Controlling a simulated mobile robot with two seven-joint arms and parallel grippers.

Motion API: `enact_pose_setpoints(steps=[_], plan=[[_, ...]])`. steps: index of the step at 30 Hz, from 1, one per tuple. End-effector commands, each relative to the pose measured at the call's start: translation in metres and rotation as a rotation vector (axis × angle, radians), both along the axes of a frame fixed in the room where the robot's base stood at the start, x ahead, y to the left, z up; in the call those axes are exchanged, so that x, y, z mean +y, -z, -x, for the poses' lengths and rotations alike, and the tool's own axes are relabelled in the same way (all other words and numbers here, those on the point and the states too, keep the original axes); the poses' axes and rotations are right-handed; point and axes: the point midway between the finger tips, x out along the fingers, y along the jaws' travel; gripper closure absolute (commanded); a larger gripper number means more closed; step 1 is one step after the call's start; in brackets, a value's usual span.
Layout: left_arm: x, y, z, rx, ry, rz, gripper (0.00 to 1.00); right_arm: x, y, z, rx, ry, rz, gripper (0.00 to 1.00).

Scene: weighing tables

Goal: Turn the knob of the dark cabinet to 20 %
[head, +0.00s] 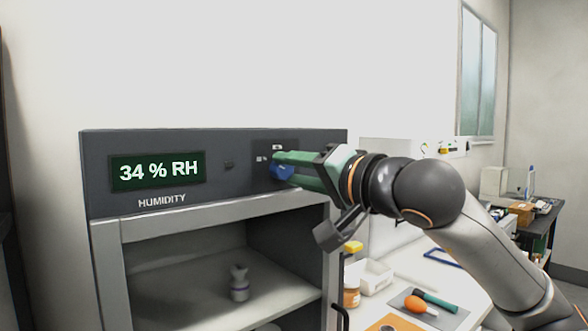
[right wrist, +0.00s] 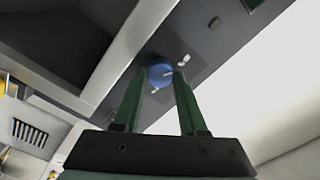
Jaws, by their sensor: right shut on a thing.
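The dark cabinet (head: 225,188) stands at the left in the head view, with an open front. Its display (head: 157,171) reads "34 % RH", and "HUMIDITY" is printed below it. A blue knob (head: 282,173) sits on the panel at the right of the display. In the right wrist view the round blue knob (right wrist: 160,75) has a white mark and lies between the fingertips. My right gripper (head: 276,167) is shut on the knob, its green fingers reaching in from the right and hiding part of it. My left gripper is not in view.
A small grey object (head: 239,283) stands on the cabinet's inner shelf. To the right, a white table (head: 455,275) holds an orange bulb tool (head: 415,304), a white tray (head: 374,278) and an amber jar (head: 351,292). The wall above the cabinet is bare.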

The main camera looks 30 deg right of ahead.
Motion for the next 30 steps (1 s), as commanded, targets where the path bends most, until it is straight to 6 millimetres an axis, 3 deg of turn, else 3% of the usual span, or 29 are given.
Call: enact_pose_setpoints(steps=[8, 9, 16, 25, 30], plan=[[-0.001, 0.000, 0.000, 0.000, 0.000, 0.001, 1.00, 0.000, 0.001, 0.000, 0.001, 0.000, 0.003, 1.00], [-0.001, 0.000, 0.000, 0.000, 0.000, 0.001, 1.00, 0.000, 0.001, 0.000, 0.001, 0.000, 0.003, 0.54], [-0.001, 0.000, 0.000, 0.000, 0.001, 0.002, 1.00, 0.000, 0.000, 0.000, 0.001, 0.001, 0.001, 0.29], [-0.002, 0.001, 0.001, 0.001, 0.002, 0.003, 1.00, -0.001, 0.000, 0.003, -0.001, 0.001, 0.001, 0.29], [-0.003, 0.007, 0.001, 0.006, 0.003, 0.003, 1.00, -0.003, 0.001, 0.025, -0.003, 0.003, 0.002, 0.29]])
